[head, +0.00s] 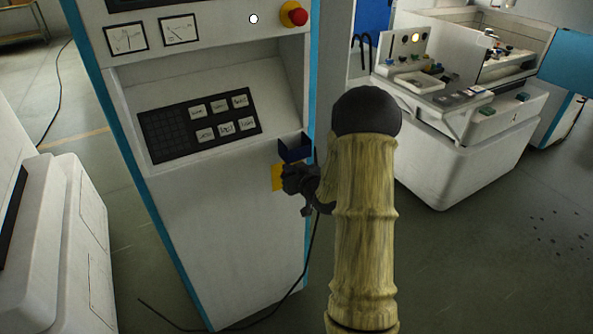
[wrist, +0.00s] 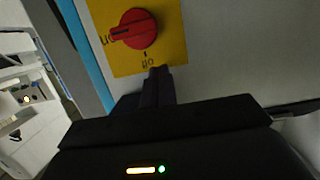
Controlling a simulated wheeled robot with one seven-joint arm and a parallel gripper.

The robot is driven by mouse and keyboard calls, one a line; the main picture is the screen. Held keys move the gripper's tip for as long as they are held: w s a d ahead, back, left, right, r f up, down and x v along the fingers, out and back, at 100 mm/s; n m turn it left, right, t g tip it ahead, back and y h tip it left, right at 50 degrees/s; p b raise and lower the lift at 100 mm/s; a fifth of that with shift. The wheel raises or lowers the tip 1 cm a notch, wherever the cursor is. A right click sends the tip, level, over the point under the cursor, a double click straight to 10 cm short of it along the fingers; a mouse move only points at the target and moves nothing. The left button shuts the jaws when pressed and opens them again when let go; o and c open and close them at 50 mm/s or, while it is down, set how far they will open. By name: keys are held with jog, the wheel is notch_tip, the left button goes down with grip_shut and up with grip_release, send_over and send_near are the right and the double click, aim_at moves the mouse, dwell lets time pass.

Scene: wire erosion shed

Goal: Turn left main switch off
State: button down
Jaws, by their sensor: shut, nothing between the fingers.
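The main switch is a red rotary knob (wrist: 138,29) on a yellow plate (wrist: 170,50) in the wrist view. Its pointer faces left, at the label that reads "on" upside down. An "off" label is below the knob. My gripper (wrist: 158,76) is shut and empty, its fingertips just below the knob by the off label and apart from the knob. In the head view my gripper (head: 290,178) is in front of the cabinet's lower right side. It hides the knob there, and only a strip of the yellow plate (head: 277,177) shows.
The white cabinet (head: 225,225) with blue edges carries a keypad (head: 200,125), two gauges and a red emergency button (head: 294,14) above. A white machine (head: 460,130) stands behind to the right. Another white unit (head: 70,240) is at left. A dark cable lies on the floor.

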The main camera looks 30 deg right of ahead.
aim_at(284, 172)
jog(key=shift+s+f, duration=0.1)
jog(key=shift+f, duration=1.55)
jog(key=shift+d+f, duration=0.1)
jog(key=shift+d, duration=0.05)
jog(key=shift+b, duration=0.35)
jog(key=shift+a+n, duration=0.3)
jog(key=shift+a, duration=0.05)
jog(key=shift+d, duration=0.1)
